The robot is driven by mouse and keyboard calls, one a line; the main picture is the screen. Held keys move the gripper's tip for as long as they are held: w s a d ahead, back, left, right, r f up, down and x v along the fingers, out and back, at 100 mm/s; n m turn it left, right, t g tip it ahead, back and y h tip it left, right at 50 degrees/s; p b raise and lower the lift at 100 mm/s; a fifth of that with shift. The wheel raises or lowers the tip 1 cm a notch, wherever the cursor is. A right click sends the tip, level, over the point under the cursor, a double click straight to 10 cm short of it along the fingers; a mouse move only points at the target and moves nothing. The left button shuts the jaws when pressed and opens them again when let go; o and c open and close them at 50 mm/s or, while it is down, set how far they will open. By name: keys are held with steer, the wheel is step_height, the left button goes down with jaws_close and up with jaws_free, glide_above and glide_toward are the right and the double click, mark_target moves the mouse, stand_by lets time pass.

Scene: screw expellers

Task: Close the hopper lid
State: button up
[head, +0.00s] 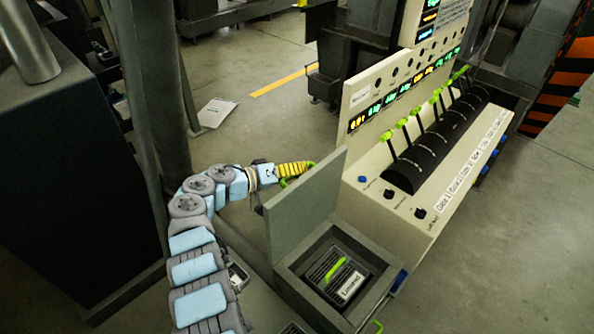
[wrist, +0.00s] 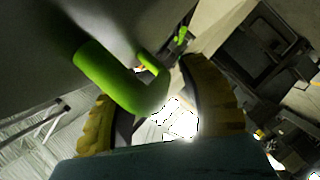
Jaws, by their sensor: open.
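The hopper lid (head: 303,208) is a flat grey panel standing raised, roughly upright, at the left edge of the square grey hopper (head: 300,286) in the head view. A bent green handle (wrist: 108,82) is large in the wrist view, attached to a grey surface; only a bit of green shows behind the lid's upper edge in the head view. My gripper (head: 298,168) has yellow fingers and is on the far left side of the lid, near its top. In the wrist view my gripper (wrist: 148,92) is open, with the handle reaching between its fingers. Contact cannot be told.
Inside the hopper is a dark grate with a green handle (head: 335,269) and a white label (head: 351,285). A cream control console (head: 440,165) with several green-tipped levers stands right of the lid. A dark post (head: 160,90) rises left of my arm. Open floor lies behind.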

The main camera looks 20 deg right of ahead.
jaws_close()
steer(key=shift+s, duration=0.2)
stand_by(0.6)
